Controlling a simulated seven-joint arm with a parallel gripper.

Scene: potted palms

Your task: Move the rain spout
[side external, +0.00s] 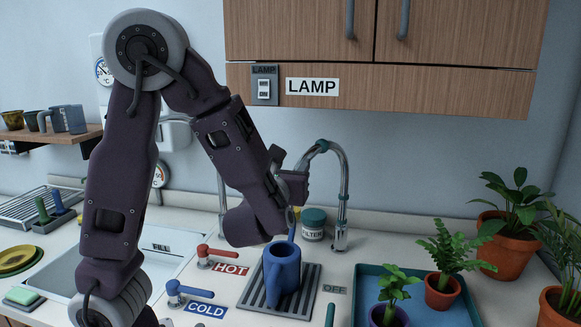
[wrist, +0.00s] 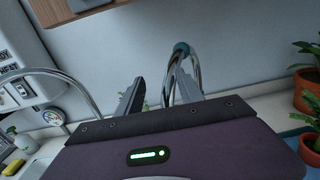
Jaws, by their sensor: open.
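A chrome gooseneck spout (side external: 342,185) with a teal band rises from the counter behind the blue watering can; I see no label naming it the rain spout. It also shows in the wrist view (wrist: 196,72), partly hidden behind my right finger. My gripper (side external: 294,160) is at the curved top part of this spout, its fingers pointing up. In the wrist view my gripper (wrist: 158,82) is open, with part of the spout seen between the fingers. I cannot tell whether they touch.
The blue watering can (side external: 284,278) stands on a slotted drain (side external: 257,285) below my gripper. Red HOT (side external: 215,252) and blue COLD (side external: 190,290) taps are left of it. A FILTER jar (side external: 313,225) stands behind. Potted plants and a teal tray (side external: 450,314) are right. Another chrome spout (wrist: 75,77) is left.

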